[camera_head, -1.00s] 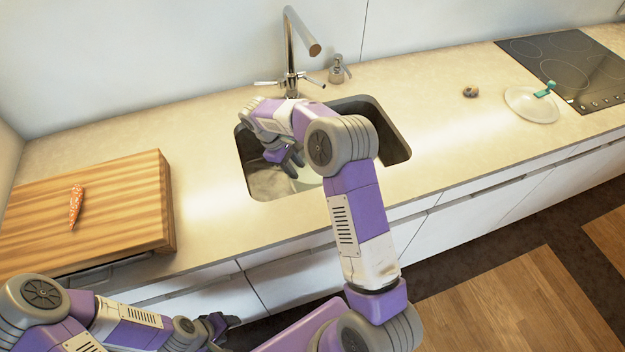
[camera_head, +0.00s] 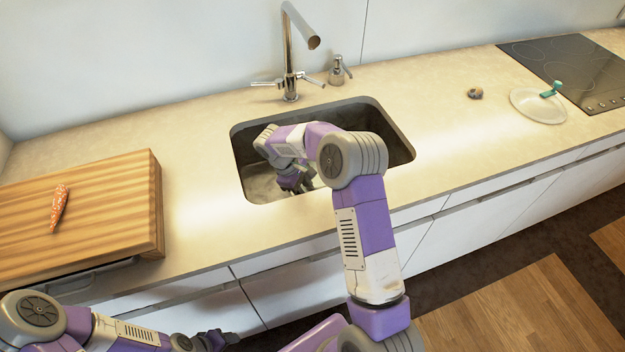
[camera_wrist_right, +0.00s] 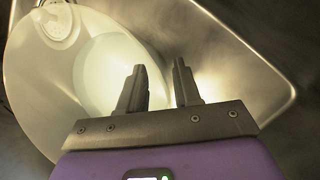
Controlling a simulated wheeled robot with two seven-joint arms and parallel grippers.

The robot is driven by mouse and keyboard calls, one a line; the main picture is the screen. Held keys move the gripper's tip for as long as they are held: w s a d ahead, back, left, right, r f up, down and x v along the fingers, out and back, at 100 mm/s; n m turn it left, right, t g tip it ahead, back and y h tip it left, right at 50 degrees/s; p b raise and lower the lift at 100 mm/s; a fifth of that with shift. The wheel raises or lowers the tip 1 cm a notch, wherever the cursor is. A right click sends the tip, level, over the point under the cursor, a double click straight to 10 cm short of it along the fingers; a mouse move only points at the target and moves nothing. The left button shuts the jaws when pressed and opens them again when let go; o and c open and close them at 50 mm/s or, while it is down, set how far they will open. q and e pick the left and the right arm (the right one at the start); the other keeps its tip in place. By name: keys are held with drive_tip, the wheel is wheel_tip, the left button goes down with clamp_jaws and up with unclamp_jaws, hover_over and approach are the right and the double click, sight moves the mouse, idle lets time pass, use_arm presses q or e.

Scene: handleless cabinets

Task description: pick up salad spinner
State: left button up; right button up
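A pale, translucent round bowl, which looks like the salad spinner (camera_wrist_right: 95,75), lies in the sink and fills the left of the right wrist view. In the head view my right arm hides nearly all of it. My right gripper (camera_head: 296,186) is down inside the sink. In the right wrist view its two fingers (camera_wrist_right: 160,88) stand apart at the bowl's right edge. The rim seems to pass between or just behind them; contact is unclear. My left gripper (camera_head: 218,340) is low at the left, in front of the cabinets, away from the sink; its fingers are unclear.
The sink (camera_head: 401,150) has steep walls around my right gripper, with a faucet (camera_head: 289,60) and soap dispenser (camera_head: 338,72) behind. A cutting board (camera_head: 110,205) with an orange item (camera_head: 59,208) lies left.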

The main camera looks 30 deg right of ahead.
drive_tip(key=shift+r, duration=0.1)
clamp_jaws()
drive_tip(key=shift+w, duration=0.1)
idle(1.1)
